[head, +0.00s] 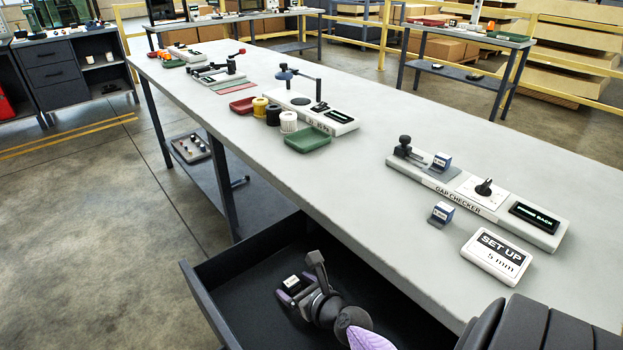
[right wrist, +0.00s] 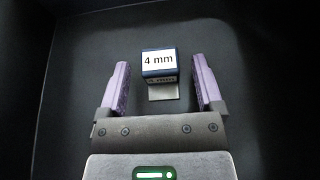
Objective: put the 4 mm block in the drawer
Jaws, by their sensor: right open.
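The 4 mm block (right wrist: 159,62), blue with a white label and a grey foot, is in the dark open drawer (head: 208,303) below the bench. In the head view the block (head: 292,282) shows small beside my right gripper. My right gripper (right wrist: 161,72), with purple fingers, is open inside the drawer. Its fingers stand on either side of the block, with a visible gap at each side. The block appears to rest on the drawer floor. My left gripper is not in view.
On the bench stands the gap checker (head: 483,203), with a similar blue block (head: 441,163) on it and another (head: 441,213) in front. A white card (head: 496,256) reads "SET UP 5 mm". The drawer floor around the block looks clear.

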